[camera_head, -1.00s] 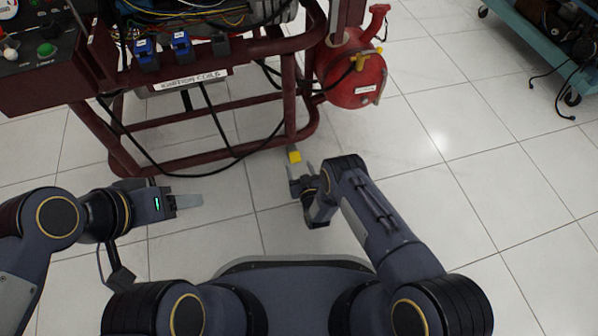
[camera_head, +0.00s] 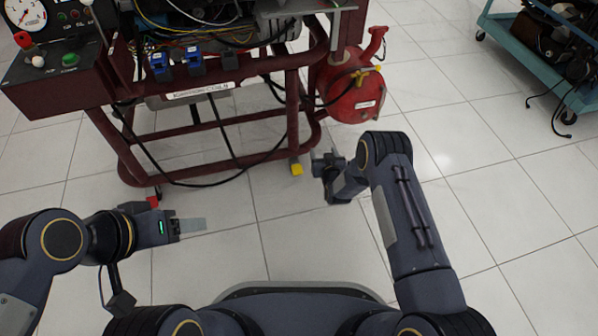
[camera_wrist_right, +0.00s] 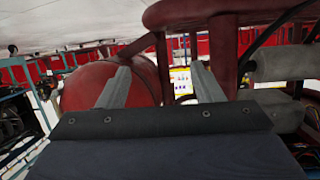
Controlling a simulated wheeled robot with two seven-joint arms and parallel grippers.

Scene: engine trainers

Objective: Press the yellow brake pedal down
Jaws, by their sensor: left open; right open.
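The yellow brake pedal (camera_head: 296,169) is a small yellow block low at the front right foot of the dark red engine stand. My right gripper (camera_head: 323,155) is open and empty, just right of the pedal with a small gap in the picture. In the right wrist view its two fingers (camera_wrist_right: 161,80) are apart, pointing toward the red tank and the stand's frame. I cannot make out the pedal there. My left gripper (camera_head: 192,225) is open and empty, left of the pedal and in front of the stand; its fingers overlap in this view.
The dark red engine stand (camera_head: 300,115) has tubular rails and hanging black cables. A red tank (camera_head: 352,100) stands beside its right end, behind my right gripper. A red block (camera_head: 138,205) shows near my left wrist. A teal cart (camera_head: 540,45) is far right. Tiled floor between is clear.

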